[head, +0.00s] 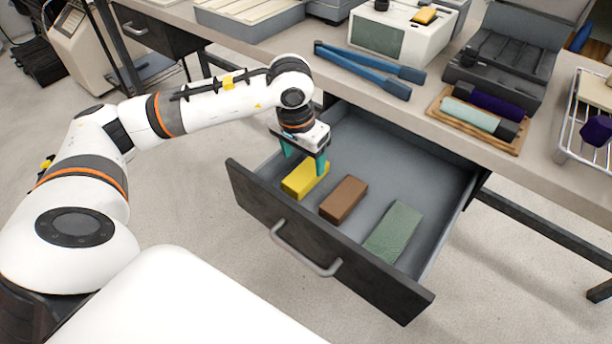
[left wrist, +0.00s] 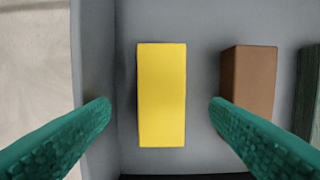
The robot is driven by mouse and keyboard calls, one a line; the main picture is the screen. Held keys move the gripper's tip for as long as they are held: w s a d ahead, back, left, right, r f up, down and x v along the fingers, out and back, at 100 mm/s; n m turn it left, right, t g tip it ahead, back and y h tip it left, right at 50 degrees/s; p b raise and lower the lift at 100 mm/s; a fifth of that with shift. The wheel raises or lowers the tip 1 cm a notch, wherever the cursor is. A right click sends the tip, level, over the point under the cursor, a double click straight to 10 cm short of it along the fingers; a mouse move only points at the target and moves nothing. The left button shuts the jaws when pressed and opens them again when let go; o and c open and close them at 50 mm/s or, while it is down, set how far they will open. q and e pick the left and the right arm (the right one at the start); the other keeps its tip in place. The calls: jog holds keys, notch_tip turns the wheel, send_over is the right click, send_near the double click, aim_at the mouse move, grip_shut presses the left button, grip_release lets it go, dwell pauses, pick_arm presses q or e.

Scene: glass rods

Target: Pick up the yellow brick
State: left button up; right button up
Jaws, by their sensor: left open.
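The yellow brick (head: 300,183) lies flat in the open drawer, near its left wall and front. My left gripper (head: 304,166) is just above the yellow brick, pointing down, with its green fingers apart. In the left wrist view the yellow brick (left wrist: 162,95) sits between the two open fingers (left wrist: 160,103), with a gap on each side. The gripper holds nothing. My right gripper is not in view.
A brown brick (head: 343,199) lies to the right of the yellow one, and a green brick (head: 393,231) farther right. The drawer front (head: 330,245) has a metal handle. Blue tongs (head: 368,66) lie on the tabletop above. The back of the drawer is clear.

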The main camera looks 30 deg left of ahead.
aim_at(306, 172)
pick_arm(q)
jog(key=f, duration=0.4)
jog(key=shift+w+d+f, duration=0.1)
jog(key=shift+w+f, duration=0.1)
jog(key=shift+f, duration=0.05)
jog(key=shift+w+f, duration=0.1)
jog(key=shift+f, duration=0.3)
jog(key=c, duration=1.2)
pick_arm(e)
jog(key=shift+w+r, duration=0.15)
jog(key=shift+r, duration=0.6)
